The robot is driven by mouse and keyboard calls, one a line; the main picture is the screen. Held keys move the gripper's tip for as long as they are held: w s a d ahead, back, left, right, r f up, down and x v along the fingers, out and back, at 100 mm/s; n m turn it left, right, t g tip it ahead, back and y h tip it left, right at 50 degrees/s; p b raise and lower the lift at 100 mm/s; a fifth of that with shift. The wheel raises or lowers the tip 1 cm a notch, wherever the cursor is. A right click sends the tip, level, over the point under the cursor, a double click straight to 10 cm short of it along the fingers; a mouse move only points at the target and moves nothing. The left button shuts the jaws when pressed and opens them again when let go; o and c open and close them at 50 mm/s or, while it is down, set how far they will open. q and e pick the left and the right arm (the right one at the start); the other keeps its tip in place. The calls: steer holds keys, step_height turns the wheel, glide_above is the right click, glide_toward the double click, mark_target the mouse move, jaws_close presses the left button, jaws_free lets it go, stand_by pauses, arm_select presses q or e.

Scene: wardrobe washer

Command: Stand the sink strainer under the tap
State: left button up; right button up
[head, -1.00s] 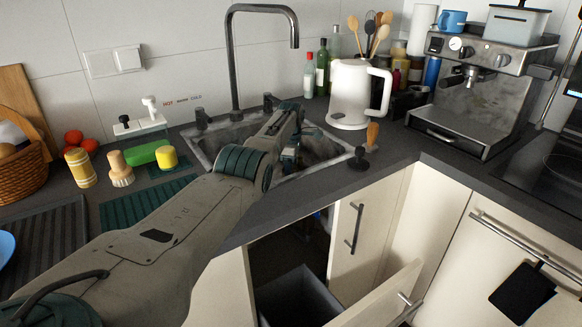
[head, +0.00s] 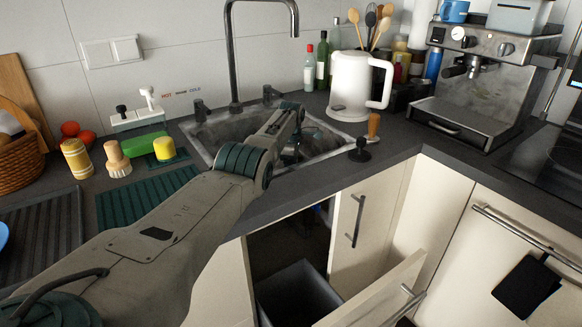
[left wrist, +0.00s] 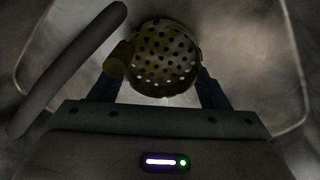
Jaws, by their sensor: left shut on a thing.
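The sink strainer (left wrist: 165,60) is a round cup full of holes, seen in the left wrist view between the two fingers of my left gripper (left wrist: 160,85). The gripper is shut on it, inside the sink basin. In the head view my left gripper (head: 290,152) reaches down into the sink (head: 325,142), and my own arm hides most of the strainer. The dark tap (head: 233,60) rises behind the sink, its spout arching to the right above the basin. I cannot tell whether the strainer touches the basin floor. My right gripper is not in view.
A white kettle (head: 350,88) stands right of the sink, with a wooden-handled tamper (head: 372,130) in front. Bottles (head: 322,62) stand behind. Sponges and brushes (head: 118,158) are at left. The cabinet below is open, with a bin (head: 298,295) inside. A coffee machine (head: 480,85) stands at right.

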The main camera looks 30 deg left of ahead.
arm_select(q)
steer(key=shift+f+b, duration=0.3)
stand_by(0.5)
steer(key=o, duration=1)
steer(key=shift+o, duration=0.8)
